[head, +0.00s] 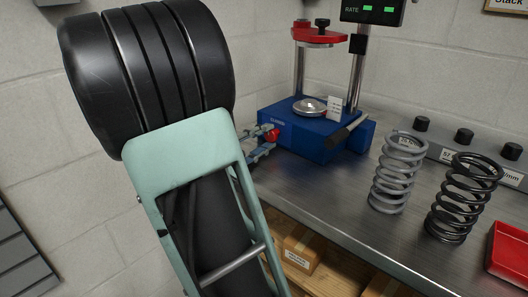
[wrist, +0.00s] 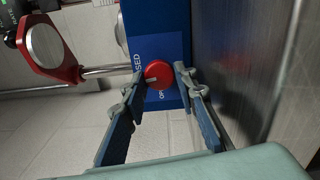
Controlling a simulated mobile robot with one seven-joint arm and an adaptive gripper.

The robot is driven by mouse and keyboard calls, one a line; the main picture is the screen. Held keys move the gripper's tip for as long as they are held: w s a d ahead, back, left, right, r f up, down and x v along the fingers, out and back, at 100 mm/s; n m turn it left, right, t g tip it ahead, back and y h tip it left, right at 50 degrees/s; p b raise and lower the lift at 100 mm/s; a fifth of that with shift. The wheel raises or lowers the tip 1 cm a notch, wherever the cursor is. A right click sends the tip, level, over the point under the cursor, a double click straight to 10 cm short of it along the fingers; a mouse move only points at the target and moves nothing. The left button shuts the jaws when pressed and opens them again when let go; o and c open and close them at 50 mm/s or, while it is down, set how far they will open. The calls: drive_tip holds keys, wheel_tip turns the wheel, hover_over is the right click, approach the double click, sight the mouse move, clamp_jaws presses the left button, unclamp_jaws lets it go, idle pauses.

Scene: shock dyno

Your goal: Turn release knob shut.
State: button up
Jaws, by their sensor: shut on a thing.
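The release knob (wrist: 158,75) is a red round knob on the side face of the blue dyno base (head: 318,142). In the head view the knob (head: 272,135) shows small at the base's left end. My gripper (wrist: 162,73) is shut on the knob, with one fingertip on each side of it. A pale mark on the knob's face points roughly left in the wrist view. White lettering beside it seems to read CLOSED above and OPEN below, partly hidden by a finger and the knob.
A grey spring (head: 398,175) and a black spring (head: 463,200) stand on the metal bench (head: 335,195). A red tray (head: 508,255) is at the right. A cardboard box (head: 302,250) sits below the bench.

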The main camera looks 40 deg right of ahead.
drive_tip(key=shift+f+m+b, duration=0.1)
drive_tip(key=shift+m+b, duration=0.7)
drive_tip(key=shift+b, duration=0.15)
drive_tip(key=o, duration=1.1)
drive_tip(key=shift+o, duration=0.2)
